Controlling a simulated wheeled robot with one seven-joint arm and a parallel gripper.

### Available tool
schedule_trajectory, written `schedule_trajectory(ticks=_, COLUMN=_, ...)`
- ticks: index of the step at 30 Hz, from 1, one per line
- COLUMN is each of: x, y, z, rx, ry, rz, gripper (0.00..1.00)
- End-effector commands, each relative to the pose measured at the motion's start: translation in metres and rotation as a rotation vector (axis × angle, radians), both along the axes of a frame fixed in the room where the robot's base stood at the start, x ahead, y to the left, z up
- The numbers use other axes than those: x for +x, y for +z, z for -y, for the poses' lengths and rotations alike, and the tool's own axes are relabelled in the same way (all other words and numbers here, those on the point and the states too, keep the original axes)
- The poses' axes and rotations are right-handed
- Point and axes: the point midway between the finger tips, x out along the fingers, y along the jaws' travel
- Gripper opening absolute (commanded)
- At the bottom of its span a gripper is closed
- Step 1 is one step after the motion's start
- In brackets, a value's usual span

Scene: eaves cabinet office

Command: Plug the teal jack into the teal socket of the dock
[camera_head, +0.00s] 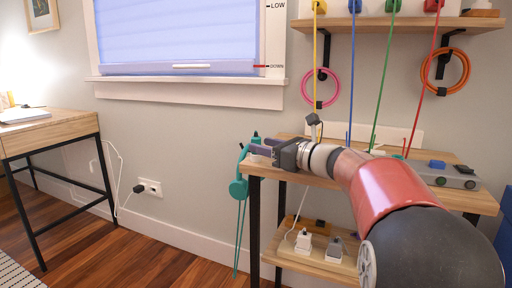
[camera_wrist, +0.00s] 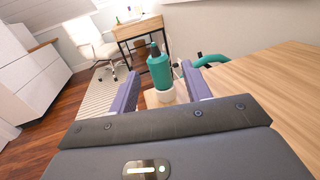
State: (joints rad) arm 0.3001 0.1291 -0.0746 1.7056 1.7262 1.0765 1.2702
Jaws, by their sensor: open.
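The teal jack (camera_wrist: 160,70) stands between my gripper's fingers in the wrist view, with a dark tip at its top and a pale piece below it. My gripper (camera_wrist: 160,88) is open, with one purple finger on each side of the jack. In the head view my gripper (camera_head: 262,147) is at the left end of the wooden table. A teal cord (camera_head: 238,167) hangs beside that end, around a teal holder (camera_head: 238,189). The grey dock (camera_head: 446,179) sits on the table's right side, with a blue block on top. I cannot make out its teal socket.
My arm crosses above the wooden table (camera_head: 478,198) and hides much of its top. Yellow, blue, green and red cords (camera_head: 384,80) hang from the upper shelf (camera_head: 400,25). A lower shelf (camera_head: 320,262) holds small plugs. A desk (camera_head: 50,130) stands far left, with clear floor between.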

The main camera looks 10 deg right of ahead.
Motion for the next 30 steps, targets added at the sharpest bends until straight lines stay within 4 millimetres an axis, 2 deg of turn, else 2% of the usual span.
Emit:
schedule_trajectory(ticks=3, x=0.016, y=-0.001, z=-0.014, rx=0.0, ry=0.003, rz=0.0, gripper=0.49)
schedule_trajectory(ticks=6, x=0.024, y=0.0, z=-0.02, rx=0.001, ry=0.001, rz=0.001, gripper=0.49)
schedule_trajectory(ticks=15, x=0.027, y=0.0, z=-0.022, rx=0.001, ry=-0.001, rz=0.001, gripper=0.49)
schedule_trajectory(ticks=26, x=0.027, y=0.0, z=-0.022, rx=0.0, ry=-0.001, rz=0.0, gripper=0.02)
schedule_trajectory(ticks=30, x=0.027, y=0.0, z=-0.022, rx=0.001, ry=-0.001, rz=0.001, gripper=0.02)
